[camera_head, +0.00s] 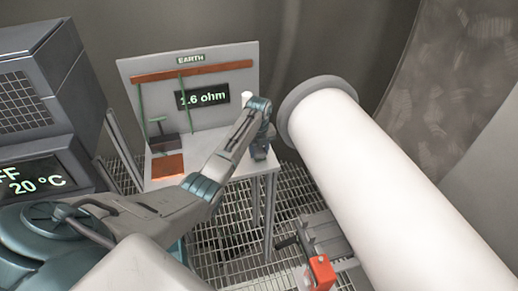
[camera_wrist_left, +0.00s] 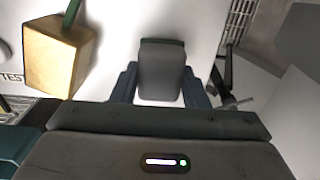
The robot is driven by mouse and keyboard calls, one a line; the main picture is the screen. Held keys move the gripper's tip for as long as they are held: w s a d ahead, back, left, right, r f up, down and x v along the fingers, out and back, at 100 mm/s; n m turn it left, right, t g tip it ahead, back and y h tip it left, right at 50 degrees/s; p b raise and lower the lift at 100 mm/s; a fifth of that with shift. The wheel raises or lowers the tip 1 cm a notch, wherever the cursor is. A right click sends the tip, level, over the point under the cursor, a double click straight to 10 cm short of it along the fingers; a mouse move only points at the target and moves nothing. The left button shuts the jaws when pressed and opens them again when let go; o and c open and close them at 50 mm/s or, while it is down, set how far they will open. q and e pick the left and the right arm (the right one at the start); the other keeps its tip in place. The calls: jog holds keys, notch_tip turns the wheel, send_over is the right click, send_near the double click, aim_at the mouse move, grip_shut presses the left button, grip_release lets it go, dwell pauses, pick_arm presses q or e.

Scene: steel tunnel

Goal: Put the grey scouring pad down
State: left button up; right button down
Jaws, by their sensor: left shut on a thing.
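The grey scouring pad (camera_wrist_left: 162,70) is a dark grey block between the two fingers of my left gripper (camera_wrist_left: 160,88) in the left wrist view. The fingers are shut on its sides, and the pale table surface lies behind it. In the head view my left arm reaches over the white table (camera_head: 213,175), and the left gripper (camera_head: 259,150) is at the table's right end. There the pad cannot be told clearly from the gripper. Whether the pad touches the table cannot be told. My right gripper is not in view.
A backboard (camera_head: 238,66) with a "1.6 ohm" display (camera_head: 202,98) stands behind the table. A copper plate (camera_head: 168,167) lies at the table's left. A tan block (camera_wrist_left: 55,62) with a green stem is left of the pad. A large white pipe (camera_head: 385,190) is on the right.

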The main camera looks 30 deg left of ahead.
aim_at(259, 150)
pick_arm(q)
jog(key=shift+f, duration=0.25)
jog(key=o, duration=0.9)
jog(key=shift+f, duration=0.1)
notch_tip(259, 150, up, 12)
jog(key=b, duration=0.3)
